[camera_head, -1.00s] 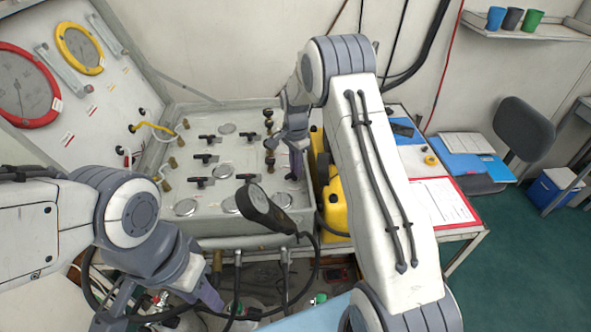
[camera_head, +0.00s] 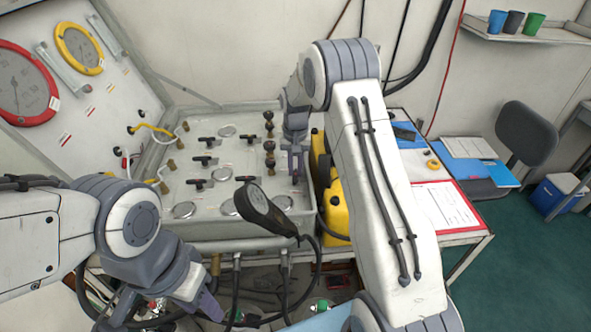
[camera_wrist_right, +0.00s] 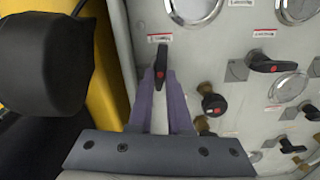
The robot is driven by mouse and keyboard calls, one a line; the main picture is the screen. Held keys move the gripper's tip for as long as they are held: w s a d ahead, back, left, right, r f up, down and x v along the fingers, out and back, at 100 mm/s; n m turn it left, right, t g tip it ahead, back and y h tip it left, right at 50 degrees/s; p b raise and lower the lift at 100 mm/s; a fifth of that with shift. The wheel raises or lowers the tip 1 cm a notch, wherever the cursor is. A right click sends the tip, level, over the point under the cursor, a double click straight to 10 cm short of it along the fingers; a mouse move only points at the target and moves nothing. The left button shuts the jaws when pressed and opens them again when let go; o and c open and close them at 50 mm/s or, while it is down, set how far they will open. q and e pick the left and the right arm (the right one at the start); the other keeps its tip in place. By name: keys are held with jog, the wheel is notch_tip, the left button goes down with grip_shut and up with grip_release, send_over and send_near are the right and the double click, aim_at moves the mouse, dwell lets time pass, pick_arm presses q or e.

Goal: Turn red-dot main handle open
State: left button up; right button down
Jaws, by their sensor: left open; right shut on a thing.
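The valve panel (camera_head: 228,167) lies at the centre of the head view, carrying several black handles and round gauges. In the right wrist view a black handle with a red dot (camera_wrist_right: 161,68) sits below a small label. My right gripper (camera_wrist_right: 162,85) is shut on this handle, one purple finger on each side. In the head view the right gripper (camera_head: 296,170) is at the panel's right edge, and the handle there is mostly hidden. My left gripper (camera_head: 205,307) is open and empty, low in front of the panel.
Another black handle with a red mark (camera_wrist_right: 265,66) and a round knob (camera_wrist_right: 213,104) are to the right in the wrist view. A yellow case (camera_head: 336,208) stands close beside the panel. A black handheld device (camera_head: 264,210) rises before the panel's front edge.

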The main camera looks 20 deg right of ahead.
aim_at(295, 173)
jog(key=shift+w+r+n, duration=0.1)
jog(key=shift+n, duration=0.5)
jog(key=c, duration=0.8)
grip_release()
jog(key=shift+c, duration=0.2)
jog(key=shift+r+b, duration=0.4)
jog(key=shift+r, duration=0.05)
notch_tip(295, 173, up, 10)
jog(key=b, duration=0.2)
jog(key=shift+f, duration=0.25)
jog(key=shift+a+f, duration=0.1)
jog(key=shift+a, duration=0.1)
